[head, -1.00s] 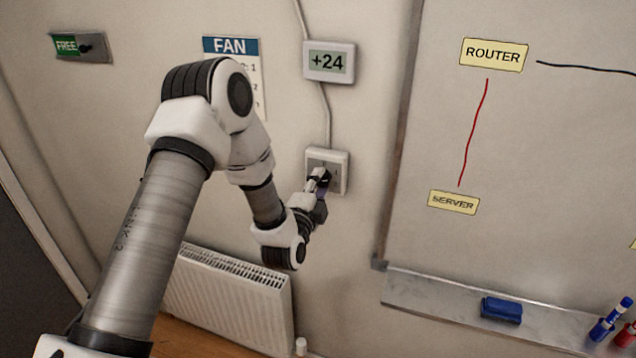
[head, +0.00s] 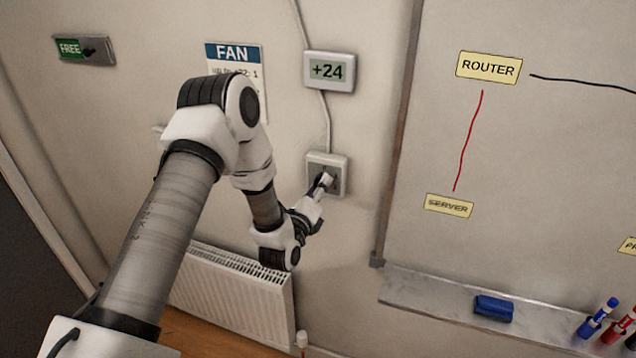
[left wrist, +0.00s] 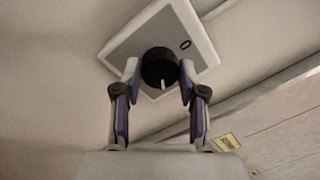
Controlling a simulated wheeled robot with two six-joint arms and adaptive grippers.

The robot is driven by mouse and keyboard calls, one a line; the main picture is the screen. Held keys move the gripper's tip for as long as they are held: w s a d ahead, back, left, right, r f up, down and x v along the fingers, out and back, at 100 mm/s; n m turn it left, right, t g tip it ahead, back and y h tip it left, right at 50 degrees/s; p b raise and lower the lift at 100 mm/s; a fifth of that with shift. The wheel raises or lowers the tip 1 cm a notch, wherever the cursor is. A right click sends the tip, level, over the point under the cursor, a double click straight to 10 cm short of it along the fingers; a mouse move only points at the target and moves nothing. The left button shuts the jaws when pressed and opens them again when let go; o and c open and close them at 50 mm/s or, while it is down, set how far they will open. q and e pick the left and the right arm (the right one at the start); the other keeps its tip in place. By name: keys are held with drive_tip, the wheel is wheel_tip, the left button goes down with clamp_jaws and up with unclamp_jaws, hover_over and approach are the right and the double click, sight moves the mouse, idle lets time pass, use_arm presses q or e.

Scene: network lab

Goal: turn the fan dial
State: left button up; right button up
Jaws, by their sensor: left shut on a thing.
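The fan dial is a black round knob (left wrist: 159,68) with a pale pointer mark, on a grey plate with a white frame (left wrist: 200,38) in the left wrist view. The mark points toward the bottom of that view, and a dark "0" shows on the plate. My left gripper (left wrist: 159,78) has its two fingers on either side of the knob and is shut on it. In the head view my left gripper (head: 325,182) is at the dial box (head: 340,161) on the wall and hides most of the knob. My right gripper is not in view.
A display (head: 329,70) reading "+24" hangs above the dial box. A FAN notice (head: 233,55) is partly behind my arm. A radiator (head: 235,290) is below. A whiteboard (head: 520,200) with a tray (head: 440,292) is at the right.

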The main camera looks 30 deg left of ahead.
use_arm(q)
drive_tip(key=shift+s+d+f+m, duration=0.15)
drive_tip(key=shift+f+m, duration=0.15)
drive_tip(key=shift+m, duration=0.3)
drive_tip(key=shift+f, duration=0.2)
drive_tip(key=o, duration=1.1)
drive_tip(key=shift+o, duration=0.2)
drive_tip(key=shift+d+r, duration=0.15)
drive_tip(key=shift+r, duration=0.05)
drive_tip(key=shift+p, duration=0.3)
drive_tip(key=v, duration=1.1)
drive_tip(key=shift+s, duration=0.4)
drive_tip(key=shift+r, duration=0.1)
